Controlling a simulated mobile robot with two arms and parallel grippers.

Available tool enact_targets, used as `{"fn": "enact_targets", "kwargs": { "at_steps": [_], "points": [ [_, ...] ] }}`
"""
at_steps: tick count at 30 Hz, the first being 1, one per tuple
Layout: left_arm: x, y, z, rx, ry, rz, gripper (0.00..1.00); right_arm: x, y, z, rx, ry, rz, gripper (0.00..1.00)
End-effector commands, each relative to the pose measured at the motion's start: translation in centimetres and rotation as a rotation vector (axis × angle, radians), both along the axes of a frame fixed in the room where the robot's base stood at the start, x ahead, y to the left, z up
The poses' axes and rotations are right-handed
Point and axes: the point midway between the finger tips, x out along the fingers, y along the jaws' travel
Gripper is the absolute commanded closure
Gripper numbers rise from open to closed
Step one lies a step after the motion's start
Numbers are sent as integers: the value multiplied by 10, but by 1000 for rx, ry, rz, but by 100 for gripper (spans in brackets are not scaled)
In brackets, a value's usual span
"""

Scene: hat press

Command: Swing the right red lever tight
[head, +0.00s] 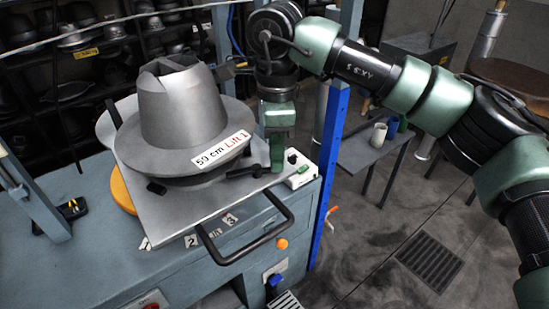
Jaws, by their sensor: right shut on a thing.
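A grey metal hat mould (185,110) with a wide brim sits on a flat metal plate (185,210) on the press. A short dark lever (241,173) sticks out at the right of the brim, and I see no red on it. My right gripper (277,168) points down at the lever's outer end and is shut on it. The fingers hide that end. My left gripper is out of view.
A black bar handle (250,240) juts from the plate's front edge. A blue post (327,175) stands just right of the press. A small table (365,155) with a white cup (378,135) stands behind. Open floor lies to the right.

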Motion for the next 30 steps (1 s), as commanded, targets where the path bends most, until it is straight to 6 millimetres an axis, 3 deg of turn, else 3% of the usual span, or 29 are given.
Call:
{"fn": "enact_targets", "kwargs": {
  "at_steps": [1,12,30],
  "points": [
    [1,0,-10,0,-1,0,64,-1,-1,-4,1,-3,-46,100],
    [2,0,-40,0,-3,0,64,-15,-2,-3,1,-3,-393,100],
    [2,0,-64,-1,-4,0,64,-29,2,0,1,-1,-760,100]
  ]
}}
